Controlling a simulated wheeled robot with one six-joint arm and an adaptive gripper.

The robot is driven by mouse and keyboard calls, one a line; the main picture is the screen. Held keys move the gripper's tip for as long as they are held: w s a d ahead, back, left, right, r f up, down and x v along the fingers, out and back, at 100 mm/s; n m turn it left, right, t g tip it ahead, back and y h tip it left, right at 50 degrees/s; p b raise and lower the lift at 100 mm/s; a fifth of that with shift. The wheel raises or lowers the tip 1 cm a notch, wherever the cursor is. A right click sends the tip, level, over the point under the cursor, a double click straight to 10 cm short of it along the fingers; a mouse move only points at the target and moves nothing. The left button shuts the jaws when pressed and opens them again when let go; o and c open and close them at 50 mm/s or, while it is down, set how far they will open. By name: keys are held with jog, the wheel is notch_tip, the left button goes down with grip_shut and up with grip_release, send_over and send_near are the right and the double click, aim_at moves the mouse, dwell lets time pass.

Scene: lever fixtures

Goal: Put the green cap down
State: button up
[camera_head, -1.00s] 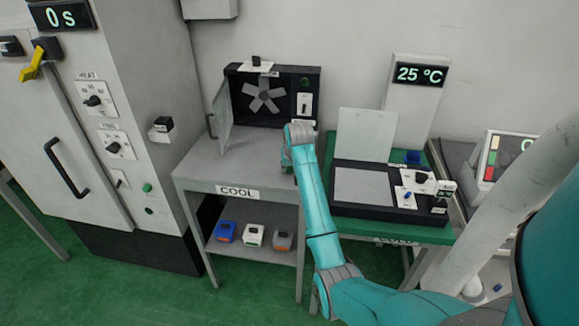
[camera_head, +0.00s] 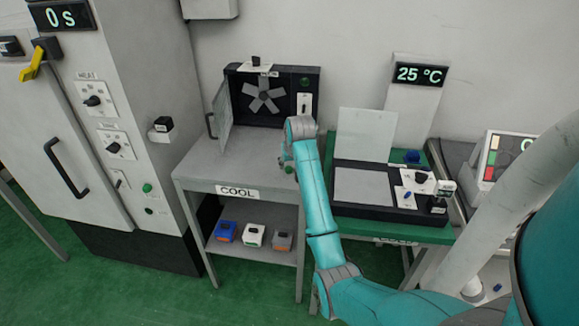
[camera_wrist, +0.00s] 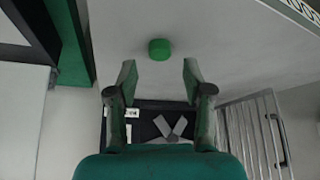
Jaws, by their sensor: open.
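The green cap (camera_wrist: 159,49) is a small rounded block on the bare grey top of the COOL table (camera_wrist: 185,25) in the wrist view. My gripper (camera_wrist: 158,72) is open, with one finger to each side and a clear gap between them. The cap appears just beyond the fingertips, apart from both fingers. In the head view, my arm hides most of the gripper above the right part of the COOL table (camera_head: 210,172). A small green spot shows beside my wrist there; I cannot tell whether it is cap or finger.
A black fan box (camera_head: 240,98) with an open door (camera_head: 222,115) stands at the table's back. A dark device with a raised lid (camera_head: 365,135) stands right on a green table (camera_head: 385,232). Several coloured blocks (camera_head: 254,235) sit on the lower shelf. The table's front left is clear.

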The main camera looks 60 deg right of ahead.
jog(key=v, duration=0.9)
jog(key=shift+n+t, duration=0.5)
jog(key=a+f, duration=0.2)
jog(key=f, duration=0.1)
jog(key=a+f, duration=0.2)
jog(key=f, duration=0.1)
jog(key=w+a+f, duration=0.1)
jog(key=a+f, duration=0.1)
jog(key=f, duration=0.1)
jog(key=shift+w+a, duration=0.15)
jog(key=shift+a, duration=0.15)
jog(key=s+a+f+n+t, duration=0.2)
jog(key=s+a+f, duration=0.3)
jog(key=a+f, duration=0.45)
jog(key=s+a+f+n+t, duration=0.15)
jog(key=s+a+f, duration=0.35)
jog(key=a, duration=0.8)
jog(key=s+a+r+n+t+y, duration=0.1)
jog(key=s+a+r+n+t, duration=0.1)
jog(key=s+a, duration=0.65)
jog(key=s+a+r+n+t+y, duration=0.1)
jog(key=s+a+r+t+y, duration=0.15)
jog(key=s+a, duration=0.6)
jog(key=s+r+n+t, duration=0.1)
jog(key=s+r, duration=0.7)
jog(key=s, duration=0.1)
jog(key=shift+s+d+t+y, duration=0.25)
jog(key=shift+t+y, duration=0.05)
jog(key=shift+y, duration=0.05)
jog(key=shift+n, duration=0.25)
